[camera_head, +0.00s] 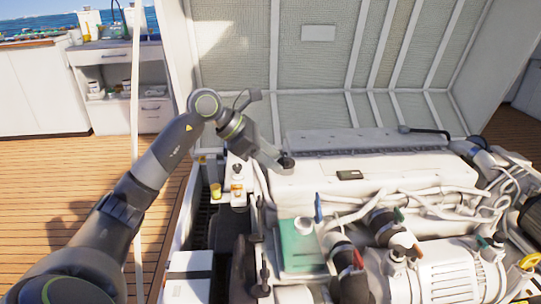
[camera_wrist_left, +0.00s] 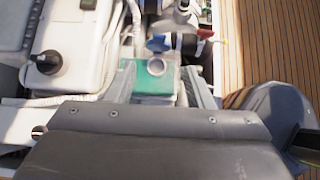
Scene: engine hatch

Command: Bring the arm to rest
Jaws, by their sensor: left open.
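My left arm comes in from the left and bends at a raised elbow. Its left gripper (camera_head: 272,156) hangs over the near left corner of the white engine (camera_head: 350,178), close to a black cap (camera_head: 286,161). The fingers are small and partly hidden there; the gripper is open, and I see nothing held. In the left wrist view a dark grey part of my own arm or gripper fills the bottom. That view also shows the black cap (camera_wrist_left: 48,62) on the white engine cover and a green box with a round white cap (camera_wrist_left: 155,67). My right gripper is not in view.
The raised hatch lid (camera_head: 310,60) stands behind the engine. Hoses and pipes (camera_head: 400,205) crowd the engine's right and front. A teal-green box (camera_head: 300,250) sits in front. A white cabinet (camera_head: 122,75) stands at back left. Wooden deck (camera_head: 50,185) lies open at left.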

